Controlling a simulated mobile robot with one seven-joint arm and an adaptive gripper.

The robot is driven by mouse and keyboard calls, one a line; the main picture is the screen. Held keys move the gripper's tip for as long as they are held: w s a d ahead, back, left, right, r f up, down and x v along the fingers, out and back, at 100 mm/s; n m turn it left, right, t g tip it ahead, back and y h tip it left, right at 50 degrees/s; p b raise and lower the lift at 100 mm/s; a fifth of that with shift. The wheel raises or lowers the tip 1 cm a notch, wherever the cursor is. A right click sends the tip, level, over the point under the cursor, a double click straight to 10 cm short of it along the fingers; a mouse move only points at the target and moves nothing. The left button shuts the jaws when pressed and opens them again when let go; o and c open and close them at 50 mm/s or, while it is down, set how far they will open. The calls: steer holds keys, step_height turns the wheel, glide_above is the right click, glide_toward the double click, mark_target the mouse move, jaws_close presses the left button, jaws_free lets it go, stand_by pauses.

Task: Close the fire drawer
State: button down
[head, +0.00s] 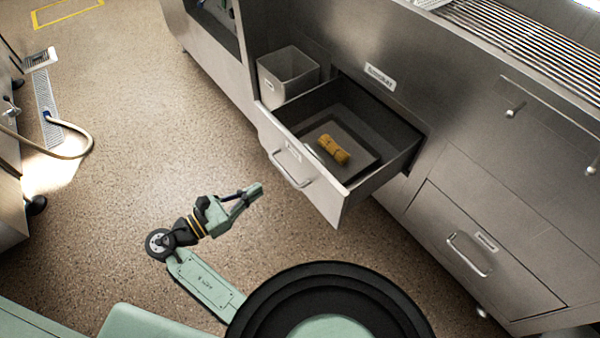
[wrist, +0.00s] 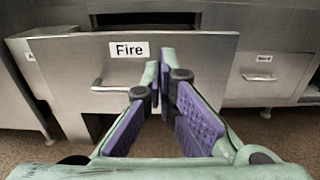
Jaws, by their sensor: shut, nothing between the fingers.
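The fire drawer (head: 335,203) is pulled out of the metal cabinet in the head view. A yellow-brown bundle (head: 333,149) lies on a dark tray inside it. In the wrist view the drawer front (wrist: 205,55) faces me, with a white "Fire" label (wrist: 129,49) and a bar handle (wrist: 112,88) below it. My gripper (head: 258,188) is to the left of the drawer front in the head view, apart from its handle. In the wrist view my gripper (wrist: 160,75) has its fingertips together, in front of the drawer front and right of the label. It holds nothing.
A grey bin (head: 288,72) stands behind the drawer's left side. A shut drawer (head: 480,250) with a handle is to the right in the cabinet. The speckled floor (head: 150,110) left of the drawer is clear. A hose (head: 75,155) lies at the far left.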

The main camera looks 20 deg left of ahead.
mark_target(307, 159)
steer(key=p+x, duration=0.1)
steer(key=x, duration=1.3)
steer(key=shift+s+p, duration=0.1)
steer(key=shift+p, duration=0.3)
steer(key=shift+d, duration=0.15)
steer(key=shift+w+d, duration=0.15)
steer(key=shift+w, duration=0.15)
steer(key=p+x, duration=0.1)
steer(key=x, duration=2.6)
